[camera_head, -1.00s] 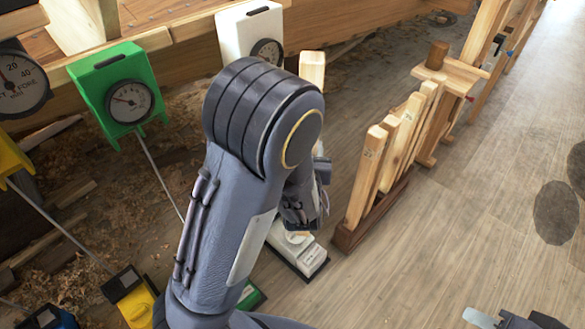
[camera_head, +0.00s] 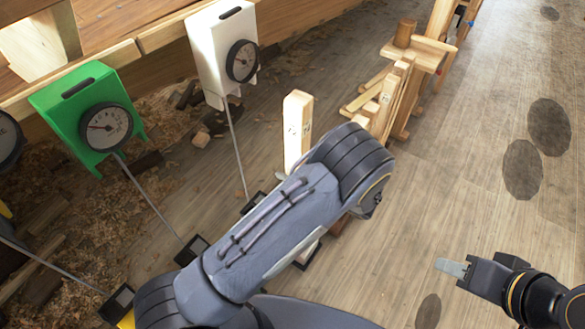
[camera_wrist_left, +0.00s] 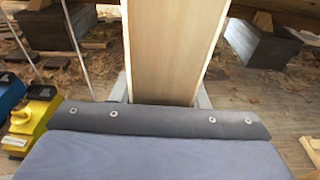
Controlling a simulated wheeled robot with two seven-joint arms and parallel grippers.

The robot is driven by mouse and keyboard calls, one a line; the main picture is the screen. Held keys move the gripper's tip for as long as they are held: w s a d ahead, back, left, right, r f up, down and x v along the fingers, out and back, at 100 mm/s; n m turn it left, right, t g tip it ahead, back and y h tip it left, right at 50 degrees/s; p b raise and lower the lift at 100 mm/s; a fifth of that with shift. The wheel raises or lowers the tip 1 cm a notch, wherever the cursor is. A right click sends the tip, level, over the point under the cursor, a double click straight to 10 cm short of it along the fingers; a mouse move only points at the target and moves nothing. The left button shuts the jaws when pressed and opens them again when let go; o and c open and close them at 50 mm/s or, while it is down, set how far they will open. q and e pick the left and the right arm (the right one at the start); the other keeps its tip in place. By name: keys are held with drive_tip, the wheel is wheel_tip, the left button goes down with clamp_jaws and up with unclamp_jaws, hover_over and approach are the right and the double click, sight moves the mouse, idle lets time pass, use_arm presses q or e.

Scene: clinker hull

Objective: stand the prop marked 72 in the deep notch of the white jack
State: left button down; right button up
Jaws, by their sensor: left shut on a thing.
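A rack of wooden props (camera_head: 391,98) stands beyond my left elbow, partly hidden, beside a wooden stool (camera_head: 425,53). White (camera_head: 222,50) and green (camera_head: 82,105) gauge boxes hang along the hull, with thin rods running down. A yellow jack (camera_wrist_left: 37,118) shows in the wrist view. The right floor is clear.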

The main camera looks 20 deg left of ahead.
use_arm(q)
drive_tip(key=f+b+x, duration=0.1)
drive_tip(key=b+x, duration=0.1)
drive_tip(key=x, duration=0.9)
drive_tip(key=f+b+x, duration=0.2)
drive_tip(key=b+x, duration=0.1)
drive_tip(key=x, duration=0.8)
drive_tip(key=shift+d+b, duration=0.15)
drive_tip(key=shift+b, duration=0.2)
idle(1.9)
drive_tip(key=shift+f, duration=0.1)
drive_tip(key=shift+d, duration=0.1)
drive_tip(key=shift+f+b, duration=0.3)
drive_tip(key=shift+f, duration=0.1)
idle(1.0)
idle(0.6)
